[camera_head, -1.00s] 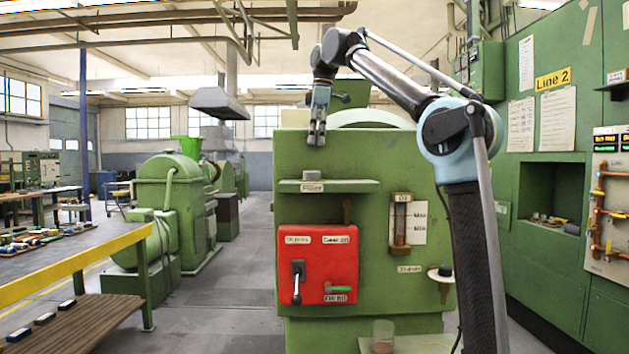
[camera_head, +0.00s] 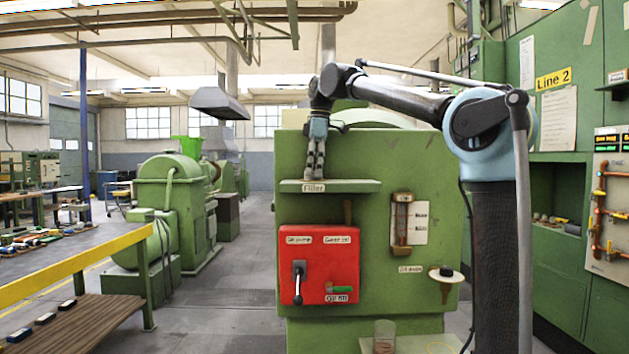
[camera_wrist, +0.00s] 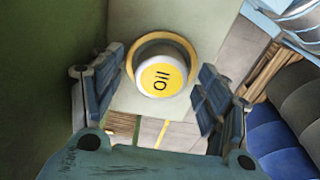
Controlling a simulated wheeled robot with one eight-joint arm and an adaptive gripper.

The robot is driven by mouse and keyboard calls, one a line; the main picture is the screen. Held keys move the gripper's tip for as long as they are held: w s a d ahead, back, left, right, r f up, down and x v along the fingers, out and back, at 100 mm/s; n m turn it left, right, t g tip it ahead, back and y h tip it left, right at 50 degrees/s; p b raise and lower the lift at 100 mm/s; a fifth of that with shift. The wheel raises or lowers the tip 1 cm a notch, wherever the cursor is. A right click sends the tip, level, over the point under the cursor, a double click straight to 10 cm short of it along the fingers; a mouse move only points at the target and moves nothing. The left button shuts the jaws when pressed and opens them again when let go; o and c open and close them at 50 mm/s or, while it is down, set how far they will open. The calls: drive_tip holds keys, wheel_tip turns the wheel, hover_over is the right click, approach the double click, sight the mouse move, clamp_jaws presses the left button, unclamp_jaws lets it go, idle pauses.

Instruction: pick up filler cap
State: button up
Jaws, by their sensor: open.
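The filler cap (camera_wrist: 160,78) shows in the wrist view as a short white cylinder with a yellow top marked "Oil", set within a yellow-brown ring (camera_wrist: 178,47) on the green shelf. In the head view the shelf labelled "Filler" (camera_head: 350,186) sticks out from the machine's green front, and my gripper hides the cap. My gripper (camera_head: 314,176) points down just above this shelf. In the wrist view its blue-grey fingers (camera_wrist: 160,90) are open, one on each side of the cap. Gaps show between the cap and both fingers.
The machine's green front panel (camera_head: 385,160) stands right behind my gripper. Below the shelf is a red switch box (camera_head: 319,265) with a lever. An oil gauge (camera_head: 402,219) and a funnel with a black knob (camera_head: 445,273) are to the right. The aisle at left is clear.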

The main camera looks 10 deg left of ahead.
drive_tip(key=shift+f, duration=0.1)
drive_tip(key=c, duration=1.2)
